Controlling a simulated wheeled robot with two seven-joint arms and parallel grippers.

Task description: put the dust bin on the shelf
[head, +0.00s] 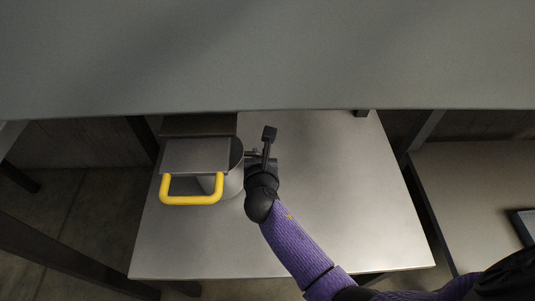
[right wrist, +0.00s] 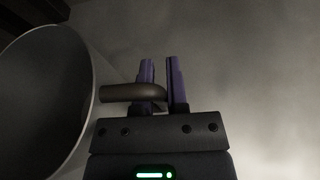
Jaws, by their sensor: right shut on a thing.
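The dust bin (head: 234,182) is a pale round bin with a dark open mouth. It is at the left part of the grey table (head: 330,200), partly hidden behind a grey panel. In the right wrist view, the bin (right wrist: 88,92) fills the left side with its rim, and a short dark handle (right wrist: 130,92) sticks out from it. My right gripper (head: 260,154) is beside the bin's right side, shut on that handle; its purple fingers (right wrist: 162,72) show on either side of the handle's end. The shelf seems to be the wide grey board (head: 270,55) across the top. My left gripper is out of view.
The table's middle and right are clear. Another grey surface (head: 475,190) with a dark flat object (head: 524,222) is at the right. Dark legs stand at the left.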

